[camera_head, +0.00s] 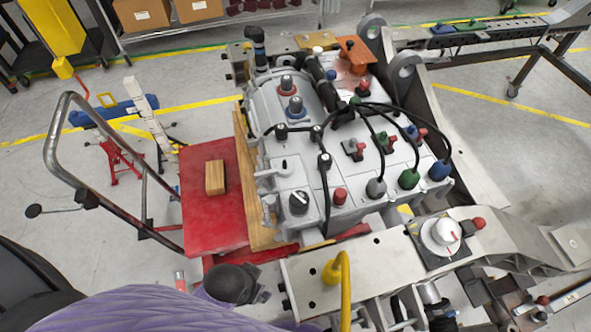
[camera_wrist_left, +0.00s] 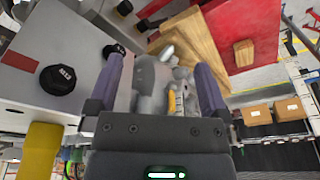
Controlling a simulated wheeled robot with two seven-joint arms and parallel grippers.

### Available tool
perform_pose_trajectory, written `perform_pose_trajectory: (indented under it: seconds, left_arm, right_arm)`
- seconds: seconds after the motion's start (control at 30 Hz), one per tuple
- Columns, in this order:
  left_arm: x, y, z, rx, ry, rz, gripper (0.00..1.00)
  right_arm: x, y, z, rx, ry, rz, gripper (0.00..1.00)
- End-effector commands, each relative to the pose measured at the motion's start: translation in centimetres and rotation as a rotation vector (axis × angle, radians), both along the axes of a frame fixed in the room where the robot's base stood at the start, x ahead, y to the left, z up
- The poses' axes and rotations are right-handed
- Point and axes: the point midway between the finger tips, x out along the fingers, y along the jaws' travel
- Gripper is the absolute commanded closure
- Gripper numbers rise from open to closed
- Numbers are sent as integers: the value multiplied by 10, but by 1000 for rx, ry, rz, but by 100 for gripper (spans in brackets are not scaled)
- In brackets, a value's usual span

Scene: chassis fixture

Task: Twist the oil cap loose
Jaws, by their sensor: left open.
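In the left wrist view a black ribbed cap (camera_wrist_left: 57,80) with white lettering, apparently the oil cap, sits on a flat grey face, left of my gripper. Its match in the head view is unclear; small black knobs show at the left end of the near grey beam (camera_head: 310,280). My left gripper (camera_wrist_left: 160,85) is open, its two purple-grey fingers apart with nothing held. The cap is outside the fingers. In the head view its dark hand (camera_head: 235,285) is low, left of that beam; its fingertips are hard to make out. My right gripper is not seen.
A yellow hooked pipe (camera_head: 342,285) rises from the near beam. Behind it is the engine block (camera_head: 285,170) with several knobs and cables. A red cart top (camera_head: 215,215) with a wooden block (camera_head: 215,177) stands left. Another black knob (camera_wrist_left: 115,50) is near the left finger.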

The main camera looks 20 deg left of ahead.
Motion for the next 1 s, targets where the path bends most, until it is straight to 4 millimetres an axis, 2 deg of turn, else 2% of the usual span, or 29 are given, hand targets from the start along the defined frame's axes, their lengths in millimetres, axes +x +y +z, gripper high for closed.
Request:
perform_pose_trajectory:
  seconds: [0.03, 0.27, 0.3, 0.4, 0.53, 0.67, 0.77, 0.9, 1.0]
  left_arm:
    - [5, -1, 21, -4, -16, 2, 0]
    - [23, -12, 112, -49, -71, 22, 0]
    - [28, -19, 126, -72, -82, 26, 0]
    - [48, -44, 151, -158, -91, 40, 0]
    - [75, -77, 159, -240, -50, 69, 0]
    - [103, -93, 160, -242, 17, 141, 0]
    - [128, -89, 162, -187, 63, 251, 0]
    - [160, -64, 169, -82, 85, 464, 0]
    - [171, -51, 174, -42, 84, 563, 0]
  right_arm:
    - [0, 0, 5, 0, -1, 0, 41]
    - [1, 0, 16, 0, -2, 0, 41]
    - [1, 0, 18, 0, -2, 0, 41]
    - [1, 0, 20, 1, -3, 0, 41]
    - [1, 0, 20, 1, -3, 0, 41]
    - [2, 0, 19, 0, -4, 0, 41]
    - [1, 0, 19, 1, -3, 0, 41]
    - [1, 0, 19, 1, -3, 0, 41]
    - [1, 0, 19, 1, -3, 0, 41]
